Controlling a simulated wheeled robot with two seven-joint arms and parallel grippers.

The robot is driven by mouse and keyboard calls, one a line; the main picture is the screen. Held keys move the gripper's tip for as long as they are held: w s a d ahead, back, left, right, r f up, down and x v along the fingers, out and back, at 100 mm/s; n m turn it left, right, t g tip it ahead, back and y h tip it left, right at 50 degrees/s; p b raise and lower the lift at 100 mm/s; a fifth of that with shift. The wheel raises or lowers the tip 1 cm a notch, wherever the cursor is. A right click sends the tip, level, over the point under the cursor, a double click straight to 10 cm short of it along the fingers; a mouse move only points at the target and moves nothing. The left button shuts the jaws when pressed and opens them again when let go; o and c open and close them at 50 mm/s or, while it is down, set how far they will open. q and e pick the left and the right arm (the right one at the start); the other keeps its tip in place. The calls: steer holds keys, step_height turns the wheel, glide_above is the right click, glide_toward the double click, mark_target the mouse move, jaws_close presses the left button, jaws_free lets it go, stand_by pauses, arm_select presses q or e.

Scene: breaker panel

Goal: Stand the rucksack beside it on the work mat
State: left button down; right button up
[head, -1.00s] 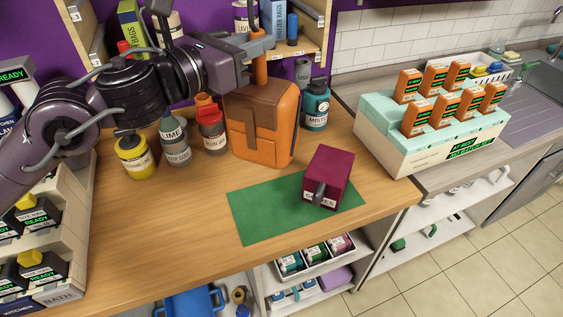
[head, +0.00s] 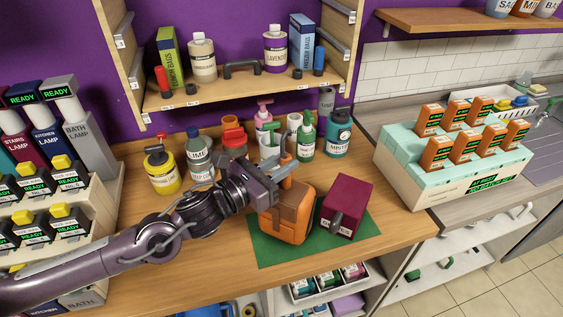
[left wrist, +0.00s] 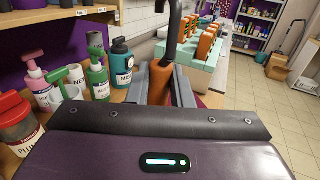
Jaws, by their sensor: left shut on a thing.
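The orange and brown rucksack (head: 288,222) is over the middle-left part of the green work mat (head: 268,250), just left of the maroon box (head: 350,205) on the mat. It looks roughly upright; I cannot tell whether its base touches the mat. My left gripper (head: 285,172) is above the rucksack, shut on its orange top part, which shows between the fingers in the left wrist view (left wrist: 160,84). The arm hides part of the rucksack's top left. My right gripper is not in view.
Several bottles stand behind, including a yellow one (head: 162,172) and a teal one (head: 338,135). A shelf unit (head: 235,90) rises at the back. A crate of orange boxes (head: 450,175) stands to the right. The table's front edge lies close in front of the mat.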

arm_select(q)
steer(key=shift+f, duration=0.25)
steer(key=shift+f+b, duration=0.2)
steer(key=shift+b, duration=0.15)
steer(key=c, duration=1.3)
jaws_free()
